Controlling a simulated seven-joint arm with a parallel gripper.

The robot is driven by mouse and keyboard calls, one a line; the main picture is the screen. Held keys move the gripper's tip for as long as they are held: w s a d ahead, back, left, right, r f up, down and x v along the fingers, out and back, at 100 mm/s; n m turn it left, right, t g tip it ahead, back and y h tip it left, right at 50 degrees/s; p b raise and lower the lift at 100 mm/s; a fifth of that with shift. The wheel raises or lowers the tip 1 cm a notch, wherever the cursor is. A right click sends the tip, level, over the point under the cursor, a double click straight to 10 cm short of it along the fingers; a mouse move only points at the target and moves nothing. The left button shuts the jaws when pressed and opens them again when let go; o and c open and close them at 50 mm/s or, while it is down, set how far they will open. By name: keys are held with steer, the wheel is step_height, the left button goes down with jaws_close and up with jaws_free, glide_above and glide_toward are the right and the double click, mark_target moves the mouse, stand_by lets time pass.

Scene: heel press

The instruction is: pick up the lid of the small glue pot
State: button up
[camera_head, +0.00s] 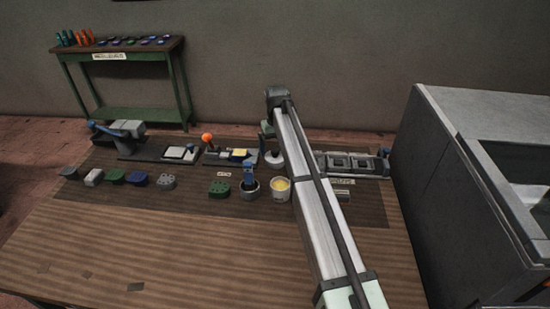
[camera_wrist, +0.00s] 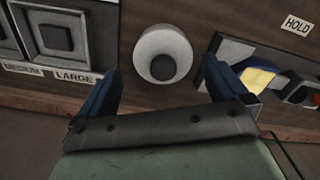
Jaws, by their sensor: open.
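My gripper (camera_wrist: 162,72) is open, with one blue finger on either side of the knob and nothing held. I cannot tell its height above the piece. A white pot with yellow contents (camera_head: 280,189) stands uncovered nearer the front, close to my arm.
A dark pot with a blue tool (camera_head: 250,187) stands left of the yellow-filled pot. The HOLD fixture with a yellow pad (camera_wrist: 258,78) lies right in the wrist view; framed MEDIUM and LARGE slots (camera_wrist: 60,38) lie left. A grey cabinet (camera_head: 470,190) borders the table. The front table is mostly clear.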

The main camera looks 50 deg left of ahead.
mark_target(275, 151)
steer(key=shift+s+a+f, duration=0.1)
steer(key=shift+f, duration=1.05)
steer(key=shift+a+f, duration=0.1)
steer(key=shift+f, duration=1.05)
steer(key=shift+c, duration=0.5)
steer(key=c, duration=0.4)
steer(key=shift+r, duration=0.15)
